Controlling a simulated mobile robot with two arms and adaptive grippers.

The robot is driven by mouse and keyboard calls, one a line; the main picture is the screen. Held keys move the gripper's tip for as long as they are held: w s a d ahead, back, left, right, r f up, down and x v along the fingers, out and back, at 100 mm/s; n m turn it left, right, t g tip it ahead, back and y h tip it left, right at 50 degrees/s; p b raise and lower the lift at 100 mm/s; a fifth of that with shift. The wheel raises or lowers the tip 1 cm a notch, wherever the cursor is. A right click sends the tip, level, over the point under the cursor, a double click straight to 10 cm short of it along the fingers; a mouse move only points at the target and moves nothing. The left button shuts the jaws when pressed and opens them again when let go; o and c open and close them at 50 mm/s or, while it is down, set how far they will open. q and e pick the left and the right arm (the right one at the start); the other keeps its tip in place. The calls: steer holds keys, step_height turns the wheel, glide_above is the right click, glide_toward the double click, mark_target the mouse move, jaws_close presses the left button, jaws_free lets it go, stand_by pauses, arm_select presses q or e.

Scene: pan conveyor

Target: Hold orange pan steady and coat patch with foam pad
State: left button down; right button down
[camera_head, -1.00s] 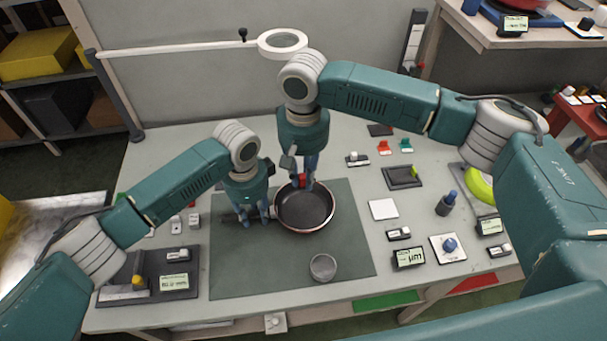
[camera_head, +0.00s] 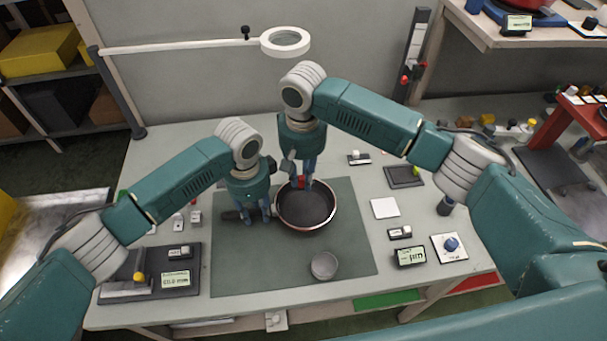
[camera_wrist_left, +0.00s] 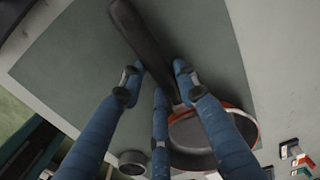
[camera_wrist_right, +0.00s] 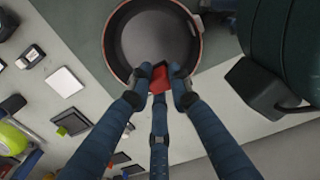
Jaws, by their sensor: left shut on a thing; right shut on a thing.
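The orange pan (camera_head: 306,208), with a dark inside and a copper-orange rim, lies flat on the green mat (camera_head: 240,275). My left gripper (camera_head: 256,217) is shut on its dark handle, which shows in the left wrist view (camera_wrist_left: 143,40). My right gripper (camera_head: 302,184) points down at the pan's far rim. It is shut on a small red piece (camera_head: 302,182), probably the foam pad; red also shows at its fingers in the right wrist view (camera_wrist_right: 242,80). I cannot tell whether the piece touches the pan. No patch can be made out on the pan.
A round grey dish (camera_head: 324,265) stands on the mat in front of the pan. A dark tray with a display (camera_head: 176,279) lies at left. A white square (camera_head: 384,208), displays and a blue-knobbed plate (camera_head: 451,245) lie at right. A ring lamp (camera_head: 285,40) hangs behind.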

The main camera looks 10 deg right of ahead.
mark_target(305, 203)
steer(key=shift+f, duration=3.45)
steer(key=shift+s+f, duration=0.1)
steer(key=shift+f, duration=0.55)
steer(key=shift+s+r, duration=0.3)
steer(key=shift+s, duration=0.1)
steer(key=shift+s+f, duration=0.2)
steer(key=shift+s, duration=0.95)
steer(key=shift+s+r, duration=0.1)
steer(key=shift+r, duration=0.05)
steer(key=shift+w, duration=1.55)
steer(key=shift+w+d, duration=0.25)
steer(key=shift+s, duration=1.85)
steer(key=shift+w, duration=1.75)
steer(key=shift+r, duration=3.9)
